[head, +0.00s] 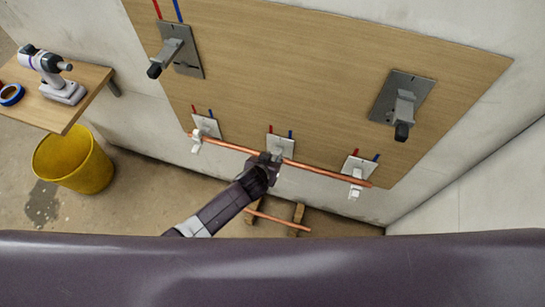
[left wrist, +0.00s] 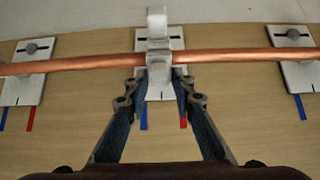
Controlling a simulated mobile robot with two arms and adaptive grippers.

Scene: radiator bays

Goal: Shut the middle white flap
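The middle white bracket (head: 282,145) is on the wooden board, with a copper pipe (head: 325,172) running across it. In the left wrist view, the middle white flap (left wrist: 157,20) stands out past the pipe (left wrist: 230,57), swung away from the grey clip (left wrist: 159,57) that sits at the pipe. My left gripper (left wrist: 160,80) is at this bracket, its two fingers apart on either side of the clip area, with no flap between them. In the head view my left gripper (head: 268,160) hides the flap. My right gripper is not in view.
Similar white brackets hold the pipe at left (head: 206,127) and right (head: 358,168), flaps hanging down. Two large grey clamps (head: 180,50) (head: 405,100) project from the board. A shelf (head: 50,105) with a drill and a yellow bucket (head: 75,160) are at left.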

